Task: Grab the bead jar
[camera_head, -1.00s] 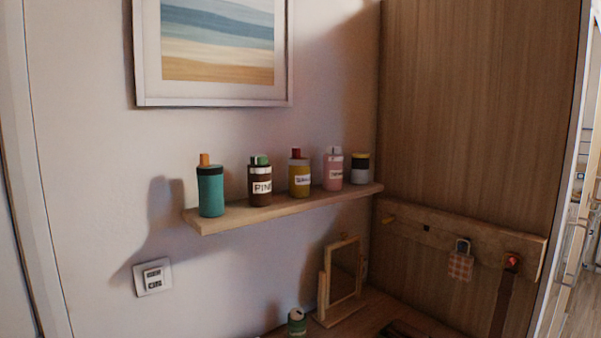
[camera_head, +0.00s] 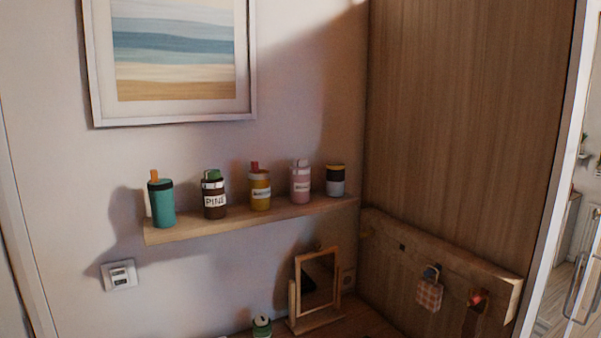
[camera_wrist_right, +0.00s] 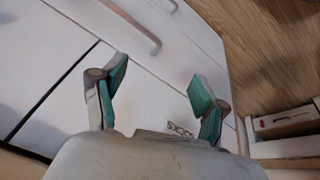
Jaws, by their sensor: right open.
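A row of jars stands on a wooden wall shelf (camera_head: 190,231) in the head view. From left they are a teal jar with an orange top (camera_head: 162,207), a brown jar labelled PINE (camera_head: 214,198), a yellow jar with a red top (camera_head: 260,191), a pink jar (camera_head: 300,185) and a grey jar with a black and yellow top (camera_head: 335,183). I cannot tell which one is the bead jar. My right gripper (camera_wrist_right: 162,85) is open and empty in the right wrist view, with white drawer fronts beyond it and no jar near it. My left gripper is not in view.
Below the shelf, a small framed mirror (camera_head: 317,283) and a small green container (camera_head: 262,326) stand on a wooden surface. A checked padlock (camera_head: 430,291) hangs on a wooden rail at right. A white drawer front (camera_wrist_right: 100,95) with a handle fills much of the wrist view.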

